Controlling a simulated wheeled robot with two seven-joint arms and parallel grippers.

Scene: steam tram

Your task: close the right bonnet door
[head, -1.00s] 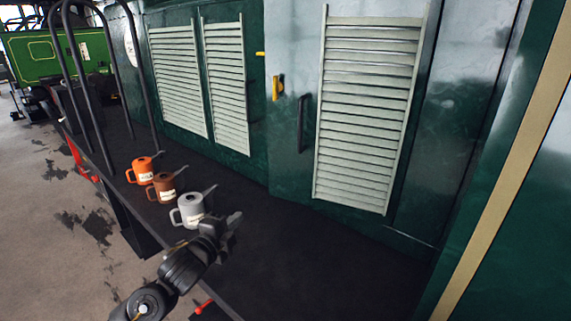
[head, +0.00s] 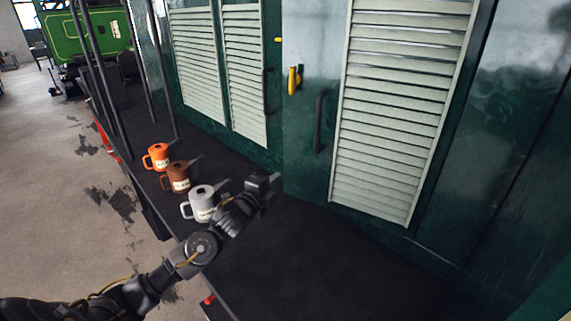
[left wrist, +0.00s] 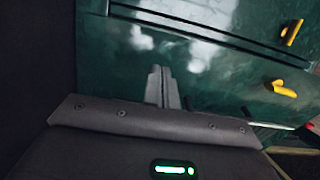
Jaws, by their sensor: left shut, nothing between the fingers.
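The right bonnet door (head: 305,150) is a dark green panel with a tall pale louvre (head: 392,110), a black upright handle (head: 320,120) and a yellow catch (head: 294,80) near its left edge. It looks set slightly forward of the neighbouring panel; I cannot tell how far it stands open. My left gripper (head: 268,186) is shut and empty, low in front of the door's lower left corner and apart from the handle. In the left wrist view its closed fingers (left wrist: 162,86) point at a glossy green panel, with two yellow catch pieces (left wrist: 284,88) at right. My right gripper is out of view.
Orange (head: 157,155), brown (head: 178,177) and grey (head: 202,203) oil cans stand along the dark running board (head: 310,265); the grey one is close beside my left forearm. Black rails (head: 103,80) rise at left. The board below the door is clear.

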